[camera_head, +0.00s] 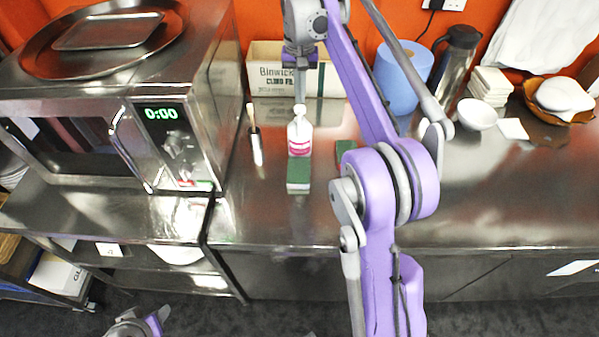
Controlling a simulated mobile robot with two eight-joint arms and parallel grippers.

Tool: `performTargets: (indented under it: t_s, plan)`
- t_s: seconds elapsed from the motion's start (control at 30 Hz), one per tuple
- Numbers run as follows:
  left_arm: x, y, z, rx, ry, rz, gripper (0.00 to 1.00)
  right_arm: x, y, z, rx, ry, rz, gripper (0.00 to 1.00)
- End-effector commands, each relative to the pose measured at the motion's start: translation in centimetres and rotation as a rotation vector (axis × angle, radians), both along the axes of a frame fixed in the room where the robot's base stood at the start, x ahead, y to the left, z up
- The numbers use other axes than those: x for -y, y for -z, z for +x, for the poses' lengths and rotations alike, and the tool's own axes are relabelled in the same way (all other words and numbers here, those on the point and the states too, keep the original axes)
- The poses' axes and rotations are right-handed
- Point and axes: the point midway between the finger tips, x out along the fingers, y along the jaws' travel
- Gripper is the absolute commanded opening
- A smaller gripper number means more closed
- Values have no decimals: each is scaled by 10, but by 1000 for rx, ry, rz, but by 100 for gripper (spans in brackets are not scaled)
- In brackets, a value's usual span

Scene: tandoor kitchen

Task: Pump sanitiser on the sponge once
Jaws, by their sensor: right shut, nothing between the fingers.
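The sanitiser bottle (300,136) stands upright on the steel counter, white with a pink label. A sponge (298,178) with a green top and pale side lies on the counter just in front of the bottle. My right gripper (300,92) points down, shut and empty, right over the bottle's pump top; whether it touches the pump is not clear. A second green sponge or pad (345,148) lies to the right of the bottle, partly hidden by my right arm. At the bottom left a small part of my left arm shows; its gripper fingers cannot be made out.
A microwave (160,145) with a round tray on top stands at the left. A brush (255,140) is left of the bottle. A cardboard box (265,72), blue paper roll (403,80), flask (455,62) and white bowl (477,113) stand behind. The counter's right front is clear.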

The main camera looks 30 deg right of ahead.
Motion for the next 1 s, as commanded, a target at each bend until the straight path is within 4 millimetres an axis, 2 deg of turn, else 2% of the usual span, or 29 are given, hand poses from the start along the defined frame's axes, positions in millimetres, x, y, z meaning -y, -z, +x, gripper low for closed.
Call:
performTargets:
  t_s: [0.27,1.0]
  plan:
    - [0,1,0,-1,0,0,50,0,2,0,0,0,0,0]
    - [0,15,-5,-9,0,0,50,0,28,0,-1,0,1,0]
